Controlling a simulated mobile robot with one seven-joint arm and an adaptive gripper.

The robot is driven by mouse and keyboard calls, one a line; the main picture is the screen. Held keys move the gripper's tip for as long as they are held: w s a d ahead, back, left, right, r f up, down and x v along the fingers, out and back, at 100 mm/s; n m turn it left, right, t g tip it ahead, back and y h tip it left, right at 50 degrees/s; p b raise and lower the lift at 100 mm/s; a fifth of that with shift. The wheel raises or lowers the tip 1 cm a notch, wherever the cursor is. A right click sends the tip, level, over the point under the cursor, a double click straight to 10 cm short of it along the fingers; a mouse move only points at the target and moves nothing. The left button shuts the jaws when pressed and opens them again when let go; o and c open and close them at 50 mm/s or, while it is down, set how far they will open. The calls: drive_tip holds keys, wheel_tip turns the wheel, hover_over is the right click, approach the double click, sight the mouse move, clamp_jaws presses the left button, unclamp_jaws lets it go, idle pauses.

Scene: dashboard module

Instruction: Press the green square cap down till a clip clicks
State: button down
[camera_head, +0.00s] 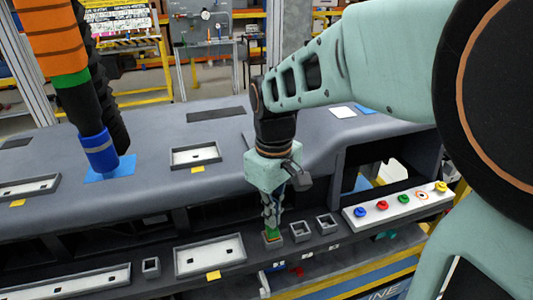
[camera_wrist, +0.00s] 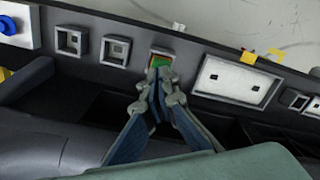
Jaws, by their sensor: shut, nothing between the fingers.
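The green square cap (camera_wrist: 158,62) sits in a small square socket on the front ledge of the dashboard. In the head view a green edge of the cap (camera_head: 272,235) shows just below my gripper (camera_head: 272,228). My gripper is shut, with its fingertips (camera_wrist: 159,72) together at the cap's near edge in the wrist view. The fingers hide part of the cap. I cannot tell whether the tips touch it or how deep it sits. Any clip is hidden.
Two empty square sockets (camera_head: 300,231) (camera_head: 327,223) stand right of the cap. A white panel with coloured buttons (camera_head: 403,204) is further right. A large framed recess (camera_head: 209,255) lies to the left. The dashboard top (camera_head: 240,190) rises behind the ledge. A dark and blue post (camera_head: 98,150) stands at the left.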

drive_tip(key=shift+f+b, duration=0.75)
drive_tip(key=shift+f, duration=0.35)
idle(0.4)
idle(0.4)
wheel_tip(320, 180, up, 8)
drive_tip(key=p, duration=0.6)
